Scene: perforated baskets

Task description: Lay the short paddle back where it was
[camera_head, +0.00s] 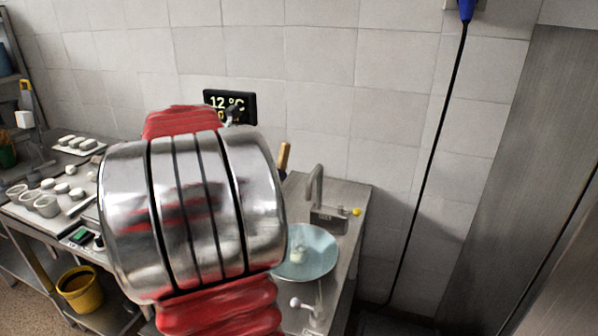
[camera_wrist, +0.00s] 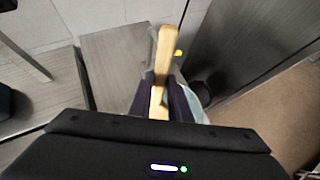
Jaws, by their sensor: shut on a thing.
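The short paddle (camera_wrist: 166,50) is a pale wooden piece in the wrist view, standing out lengthwise from my gripper. My gripper (camera_wrist: 160,98) is shut on it, with a dark finger on each side. In the head view a wooden tip (camera_head: 284,157) shows just right of my arm and looks like the same paddle, above the back of the sink counter.
A pale blue round basin (camera_head: 318,258) and a grey tap (camera_head: 315,185) are on the metal counter (camera_head: 348,196) at right. A temperature display (camera_head: 240,104) is behind my arm. A table at left holds a tray (camera_head: 82,148) and cups; a yellow bucket (camera_head: 80,290) stands below.

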